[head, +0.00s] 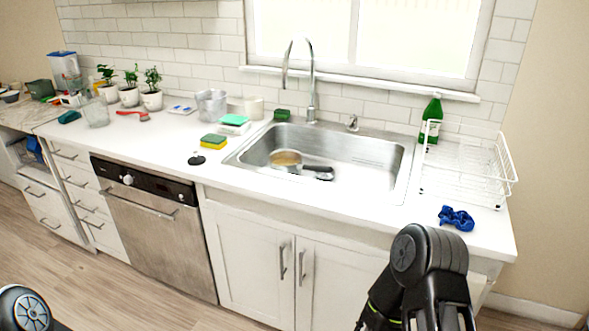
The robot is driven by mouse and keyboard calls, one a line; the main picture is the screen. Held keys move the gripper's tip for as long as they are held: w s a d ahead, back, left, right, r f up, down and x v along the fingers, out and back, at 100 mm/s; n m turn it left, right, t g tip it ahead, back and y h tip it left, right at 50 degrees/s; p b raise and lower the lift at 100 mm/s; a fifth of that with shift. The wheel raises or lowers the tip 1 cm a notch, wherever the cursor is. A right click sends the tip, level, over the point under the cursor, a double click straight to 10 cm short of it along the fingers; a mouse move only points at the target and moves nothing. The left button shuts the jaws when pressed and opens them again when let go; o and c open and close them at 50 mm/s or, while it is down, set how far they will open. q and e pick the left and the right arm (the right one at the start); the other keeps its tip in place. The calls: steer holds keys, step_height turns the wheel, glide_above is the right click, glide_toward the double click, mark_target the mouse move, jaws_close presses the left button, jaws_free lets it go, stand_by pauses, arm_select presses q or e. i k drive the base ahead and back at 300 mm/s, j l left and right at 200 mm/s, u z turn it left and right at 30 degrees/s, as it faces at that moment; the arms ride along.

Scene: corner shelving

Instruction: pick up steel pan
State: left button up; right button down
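A steel pan (286,158) sits inside the sink basin, left of its middle. Its inside looks yellowish-brown, and its dark handle (317,169) points right along the basin floor. My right arm shows at the lower right, in front of the cabinet and well apart from the pan. Only a rounded joint of my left arm shows in the bottom left corner. I cannot make out the fingertips of either gripper.
The steel sink (368,183) is set in a white counter (130,130), under a tall curved faucet (312,85). A wire dish rack (465,170), green bottle (431,118) and blue cloth (456,217) are on the right. Sponges (213,141) and potted plants (152,98) are on the left.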

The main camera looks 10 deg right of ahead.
mark_target(285, 161)
steer(key=i, duration=1.55)
steer(key=j+u, duration=0.05)
steer(key=j, duration=0.05)
